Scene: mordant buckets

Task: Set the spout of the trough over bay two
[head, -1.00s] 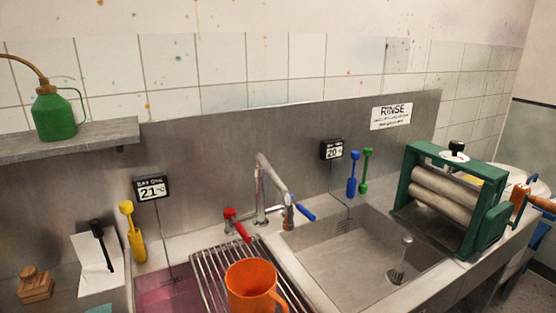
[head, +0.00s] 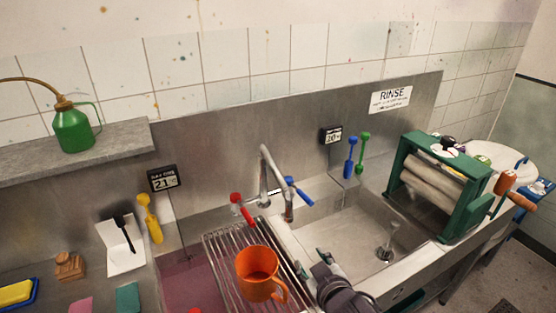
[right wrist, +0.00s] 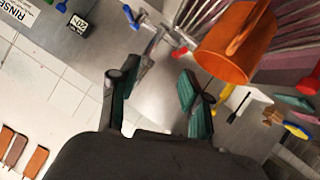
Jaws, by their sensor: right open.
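The metal tap with its bent spout (head: 276,178) stands at the back between the two bays, with a red handle (head: 240,206) and a blue handle (head: 297,191). The spout slants forward and right, its end near the left rim of bay two (head: 345,240), the right basin; I cannot tell which side of the rim. My right gripper (head: 322,264) is open and empty, in front of the tap and apart from it. In the right wrist view, the spout (right wrist: 148,62) shows beyond the open fingers (right wrist: 158,72). My left gripper is not in view.
An orange jug (head: 258,272) stands on the wire rack (head: 223,260) over bay one, left of my right gripper. A drain standpipe (head: 386,246) rises in bay two. A green roller wringer (head: 440,185) stands at the right. A shelf (head: 100,138) juts out at the left.

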